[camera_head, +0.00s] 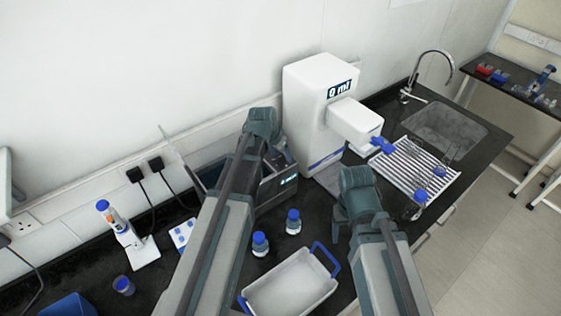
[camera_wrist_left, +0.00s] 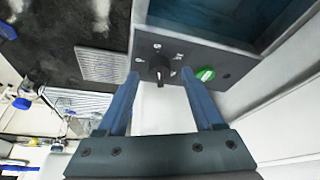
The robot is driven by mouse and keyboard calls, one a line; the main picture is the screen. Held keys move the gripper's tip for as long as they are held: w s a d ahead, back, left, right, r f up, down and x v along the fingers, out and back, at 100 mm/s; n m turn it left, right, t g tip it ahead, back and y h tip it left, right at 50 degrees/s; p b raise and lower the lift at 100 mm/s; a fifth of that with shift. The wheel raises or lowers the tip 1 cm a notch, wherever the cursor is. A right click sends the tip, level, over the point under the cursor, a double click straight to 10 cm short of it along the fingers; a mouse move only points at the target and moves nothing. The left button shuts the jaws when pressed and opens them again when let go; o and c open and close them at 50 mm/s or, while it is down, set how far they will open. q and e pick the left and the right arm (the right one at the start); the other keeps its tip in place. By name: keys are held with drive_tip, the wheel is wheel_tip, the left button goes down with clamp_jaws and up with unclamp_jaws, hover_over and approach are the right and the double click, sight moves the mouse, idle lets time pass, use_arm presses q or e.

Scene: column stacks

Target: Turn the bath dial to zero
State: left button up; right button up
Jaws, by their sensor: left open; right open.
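The bath (camera_head: 272,190) is a dark box with a small lit display, partly hidden behind my left arm. In the left wrist view its dark front panel carries a black dial (camera_wrist_left: 159,67) with small white marks around it, too small to read.
A white dispenser (camera_head: 305,110) reading 0 ml stands right of the bath. Two blue-capped bottles (camera_head: 293,222) (camera_head: 260,243) and a white tray with blue handles (camera_head: 290,284) are in front. A drying rack (camera_head: 415,170) and sink (camera_head: 440,125) are at the right.

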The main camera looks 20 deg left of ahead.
use_arm(q)
drive_tip(key=shift+w+f, duration=0.1)
drive_tip(key=shift+f, duration=0.25)
use_arm(e)
drive_tip(key=shift+f, duration=0.25)
use_arm(q)
clamp_jaws()
drive_tip(key=shift+d+n, duration=0.1)
drive_tip(key=shift+n, duration=0.3)
drive_tip(key=shift+d+n+y, duration=0.1)
drive_tip(key=shift+n+y, duration=0.4)
drive_tip(key=shift+n, duration=0.5)
drive_tip(key=n+y, duration=0.1)
drive_tip(key=n, duration=0.3)
drive_tip(key=shift+d+n+y, duration=0.15)
drive_tip(key=shift+n+y, duration=0.15)
drive_tip(key=shift+y, duration=0.1)
drive_tip(key=n+y, duration=0.1)
drive_tip(key=n, duration=0.2)
drive_tip(key=n+g+y, duration=0.1)
drive_tip(key=n, duration=0.2)
drive_tip(key=shift+w, duration=0.1)
drive_tip(key=shift+n+g, duration=0.3)
drive_tip(key=shift+n, duration=0.1)
